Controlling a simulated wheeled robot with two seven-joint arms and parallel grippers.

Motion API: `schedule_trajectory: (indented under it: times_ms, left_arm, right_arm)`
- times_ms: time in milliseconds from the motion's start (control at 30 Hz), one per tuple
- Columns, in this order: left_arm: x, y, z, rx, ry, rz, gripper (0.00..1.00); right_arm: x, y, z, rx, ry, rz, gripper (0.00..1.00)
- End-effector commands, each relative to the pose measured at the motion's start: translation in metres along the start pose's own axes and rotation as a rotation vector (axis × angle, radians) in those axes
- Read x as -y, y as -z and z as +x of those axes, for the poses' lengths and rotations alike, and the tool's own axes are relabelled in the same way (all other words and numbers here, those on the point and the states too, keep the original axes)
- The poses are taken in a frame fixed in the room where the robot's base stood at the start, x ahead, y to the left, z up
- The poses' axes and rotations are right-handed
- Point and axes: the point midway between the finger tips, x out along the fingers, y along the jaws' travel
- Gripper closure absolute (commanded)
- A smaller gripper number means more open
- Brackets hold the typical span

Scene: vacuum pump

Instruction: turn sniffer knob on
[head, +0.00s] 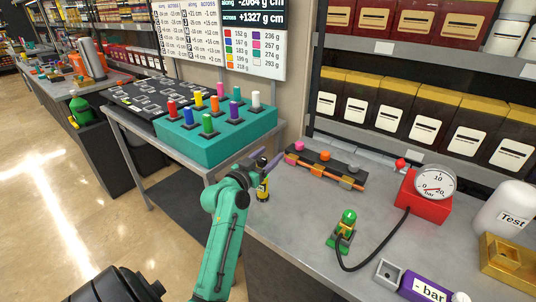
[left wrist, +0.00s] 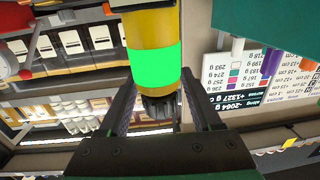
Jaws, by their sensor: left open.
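The sniffer looks like a small yellow and black cylinder standing upright on the grey bench in the head view (head: 263,190). In the left wrist view the yellow body (left wrist: 153,45) carries a bright green band, and a dark ribbed knob (left wrist: 158,103) is at its end. My left gripper (head: 264,160) is over the sniffer's top, with its arm coming from below. In the left wrist view my left gripper (left wrist: 158,88) is open, with one finger on each side of the knob. Gaps show between knob and fingers. My right gripper is not in view.
A teal block with coloured pegs (head: 220,145) stands left of the gripper. A black bar with coloured knobs (head: 325,165) lies behind right. A green and yellow valve (head: 343,230) connects by black hose to a red gauge (head: 430,190). Bench around the sniffer's front is clear.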

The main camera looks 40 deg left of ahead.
Motion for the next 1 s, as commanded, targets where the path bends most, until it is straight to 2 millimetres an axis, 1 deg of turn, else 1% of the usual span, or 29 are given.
schedule_trajectory:
  times_ms: [167, 267, 300, 333, 367, 500, 733, 1000]
  left_arm:
    - [0.0, -0.001, 0.0, 0.0, 0.0, 0.001, 0.35]
    - [0.0, -0.001, 0.0, 0.0, 0.0, 0.001, 0.69]
    - [0.0, -0.001, 0.0, 0.0, 0.0, 0.001, 0.84]
    - [0.0, -0.001, 0.0, 0.0, 0.0, 0.001, 0.96]
    - [0.0, -0.001, 0.0, 0.0, 0.0, 0.001, 1.0]
    - [0.0, 0.0, 0.0, 0.002, 0.008, 0.0, 1.0]
    - [0.003, 0.003, 0.0, 0.004, 0.119, -0.004, 1.0]
    - [0.004, -0.001, -0.001, 0.0, 0.142, 0.001, 1.0]
  right_arm:
    - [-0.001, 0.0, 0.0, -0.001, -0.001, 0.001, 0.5]
    - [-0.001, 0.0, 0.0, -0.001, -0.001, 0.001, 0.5]
    - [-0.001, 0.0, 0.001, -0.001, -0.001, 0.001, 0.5]
    - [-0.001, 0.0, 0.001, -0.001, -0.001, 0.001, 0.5]
    - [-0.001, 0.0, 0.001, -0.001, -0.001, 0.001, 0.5]
    - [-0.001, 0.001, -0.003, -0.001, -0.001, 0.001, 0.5]
    - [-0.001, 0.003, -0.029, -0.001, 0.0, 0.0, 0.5]
    - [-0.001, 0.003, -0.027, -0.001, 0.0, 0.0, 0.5]
